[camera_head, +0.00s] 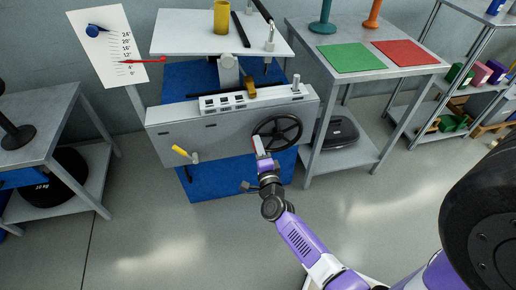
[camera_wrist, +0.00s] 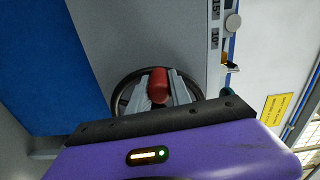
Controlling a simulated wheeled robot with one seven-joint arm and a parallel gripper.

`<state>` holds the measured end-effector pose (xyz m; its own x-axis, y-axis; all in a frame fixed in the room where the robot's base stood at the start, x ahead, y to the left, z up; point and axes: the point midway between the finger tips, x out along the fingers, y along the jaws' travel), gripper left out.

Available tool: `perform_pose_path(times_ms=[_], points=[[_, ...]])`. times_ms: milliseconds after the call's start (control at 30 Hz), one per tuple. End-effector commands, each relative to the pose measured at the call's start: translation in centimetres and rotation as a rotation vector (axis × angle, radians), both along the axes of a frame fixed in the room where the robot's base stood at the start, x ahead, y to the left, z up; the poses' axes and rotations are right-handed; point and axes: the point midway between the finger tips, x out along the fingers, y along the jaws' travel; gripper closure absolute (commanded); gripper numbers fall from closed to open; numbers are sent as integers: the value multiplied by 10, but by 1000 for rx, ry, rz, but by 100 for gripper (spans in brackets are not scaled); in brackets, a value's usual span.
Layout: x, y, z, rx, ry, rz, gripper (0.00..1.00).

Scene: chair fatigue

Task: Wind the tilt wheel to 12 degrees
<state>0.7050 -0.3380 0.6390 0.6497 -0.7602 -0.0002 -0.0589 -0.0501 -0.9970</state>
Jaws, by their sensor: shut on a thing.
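The tilt wheel (camera_head: 289,143) is a dark handwheel on the front of the grey machine (camera_head: 225,132). Its red handle (camera_wrist: 158,85) stands between my fingers in the wrist view. My gripper (camera_head: 259,148) is shut on this handle, at the wheel's left side in the head view; it also shows in the wrist view (camera_wrist: 158,92). The degree scale (camera_head: 107,42) is a white board at the upper left. Its red pointer (camera_head: 140,61) lies a little below the 12 mark; the exact reading is too small to tell. The white platform (camera_head: 185,38) tops the machine.
A yellow cylinder (camera_head: 221,17) stands on the platform. A yellow-handled lever (camera_head: 181,151) juts from the machine's front left. A grey table with a green mat (camera_head: 350,57) and a red mat (camera_head: 406,52) stands right. The foreground floor is open.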

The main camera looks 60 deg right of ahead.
Motion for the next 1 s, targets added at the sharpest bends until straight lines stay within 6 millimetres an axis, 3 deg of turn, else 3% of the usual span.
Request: perform_pose_path(times_ms=[500,1000], points=[[-15,-12,38,316,-370,-3,100],[-31,-26,56,522,-611,-3,100]])
